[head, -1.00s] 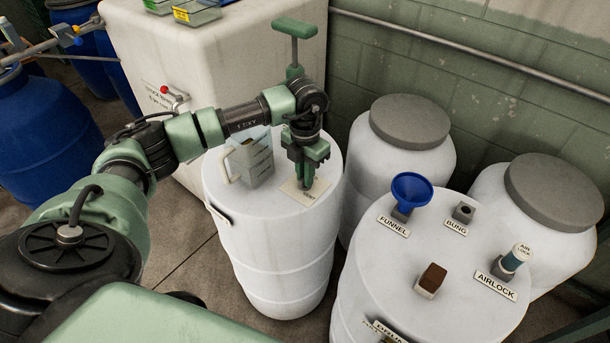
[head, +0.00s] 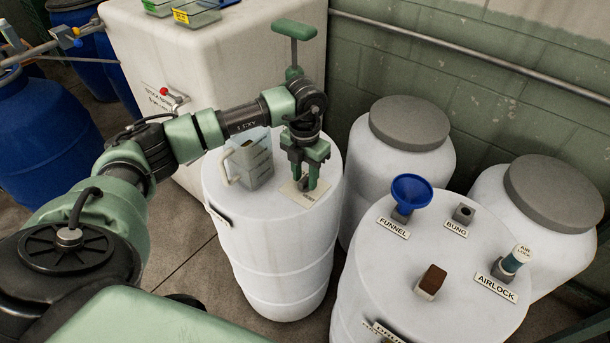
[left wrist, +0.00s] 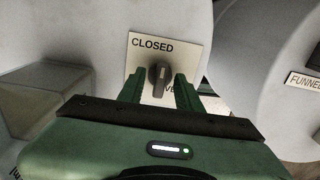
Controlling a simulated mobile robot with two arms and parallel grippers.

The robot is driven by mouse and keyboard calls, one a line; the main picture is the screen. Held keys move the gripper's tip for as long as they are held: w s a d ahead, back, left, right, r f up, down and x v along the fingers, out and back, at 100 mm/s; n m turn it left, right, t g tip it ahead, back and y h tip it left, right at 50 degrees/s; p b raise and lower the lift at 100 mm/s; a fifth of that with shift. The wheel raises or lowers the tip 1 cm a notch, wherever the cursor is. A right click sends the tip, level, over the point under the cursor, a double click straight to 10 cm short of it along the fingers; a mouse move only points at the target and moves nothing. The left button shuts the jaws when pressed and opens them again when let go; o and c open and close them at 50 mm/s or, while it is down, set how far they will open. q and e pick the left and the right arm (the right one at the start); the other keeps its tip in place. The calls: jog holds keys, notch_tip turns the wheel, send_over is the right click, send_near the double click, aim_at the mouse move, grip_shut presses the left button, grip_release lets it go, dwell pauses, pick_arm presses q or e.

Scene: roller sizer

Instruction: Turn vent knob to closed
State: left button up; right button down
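The vent knob (left wrist: 158,75) is a small dark knob on a pale plate (left wrist: 141,52) in the left wrist view. The plate reads CLOSED at its upper left, and other lettering at the lower right is partly hidden by a finger. The knob's bar points roughly up and down in that view. The plate lies on the white drum (head: 270,250) in the head view, where my gripper hides the knob. My left gripper (left wrist: 159,76) is open, with its fingertips on either side of the knob; contact cannot be told. My right gripper is not in view.
A grey jug (head: 252,165) stands on the same drum, left of my gripper. The drum at right (head: 385,275) carries a blue funnel (head: 411,190), a bung (head: 463,212) and an airlock (head: 515,259). A large white tank (head: 230,60) stands behind.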

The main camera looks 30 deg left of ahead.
aim_at(305, 178)
pick_arm(q)
notch_tip(305, 178, up, 8)
jog(key=shift+f+b, duration=0.1)
jog(key=shift+b, duration=0.65)
